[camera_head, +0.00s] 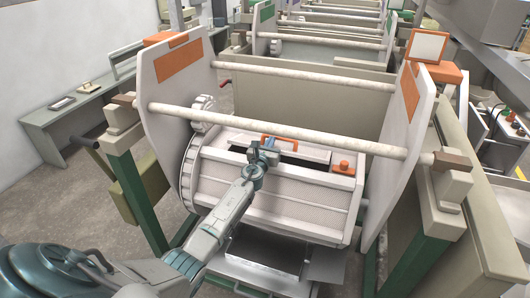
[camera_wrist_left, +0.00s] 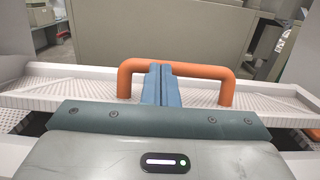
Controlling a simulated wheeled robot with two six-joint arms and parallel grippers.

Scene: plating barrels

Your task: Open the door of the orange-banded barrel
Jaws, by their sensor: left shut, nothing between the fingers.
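The orange-banded barrel (camera_head: 290,206) hangs between two white side plates with orange patches (camera_head: 178,57). Its pale door (camera_head: 308,150) shows at the top with an orange handle (camera_head: 285,140), and a dark gap lies along the door's near side. My left gripper (camera_head: 268,144) is at the handle. In the left wrist view its two blue fingers (camera_wrist_left: 161,84) are closed together, empty, and overlap the middle of the handle (camera_wrist_left: 226,86); whether they touch it I cannot tell. The perforated door (camera_wrist_left: 70,86) extends to both sides there. My right gripper is not in view.
An orange latch-like block (camera_head: 343,167) sits at the barrel's right. A white crossbar (camera_head: 280,131) runs above the barrel between the side plates. A toothed wheel (camera_head: 192,170) is on the left. More frames with a green-patched plate (camera_head: 264,15) stand behind.

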